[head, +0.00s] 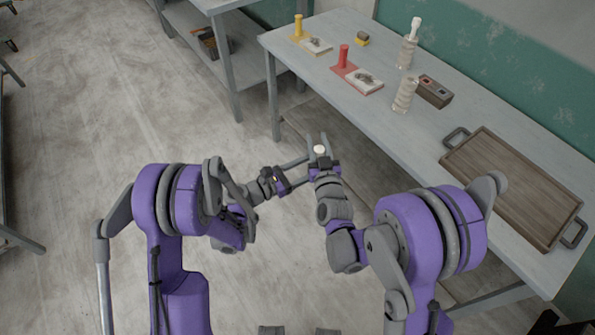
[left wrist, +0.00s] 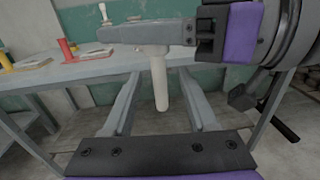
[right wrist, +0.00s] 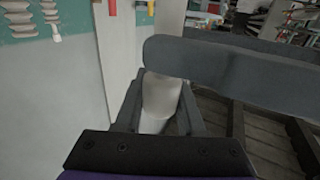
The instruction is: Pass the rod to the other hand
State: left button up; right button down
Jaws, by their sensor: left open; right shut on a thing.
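The white rod (head: 320,150) is held by my right gripper (head: 319,143) in front of the table; in the head view I see mostly its round end. In the left wrist view the rod (left wrist: 159,85) hangs down, slightly tilted, below the right gripper's grey finger. My left gripper (head: 304,168) is open, its fingers on either side of the rod's lower part, with gaps visible. In the right wrist view the rod (right wrist: 161,97) sits between the right fingers, and a dark grey finger bar crosses in front, hiding part of it.
Open floor (head: 120,110) lies to the left.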

pick_arm(q)
jog(key=x, duration=0.7)
jog(key=shift+a, duration=0.1)
grip_shut()
pick_arm(e)
jog(key=shift+c, duration=2.2)
grip_release()
jog(key=shift+s, duration=0.1)
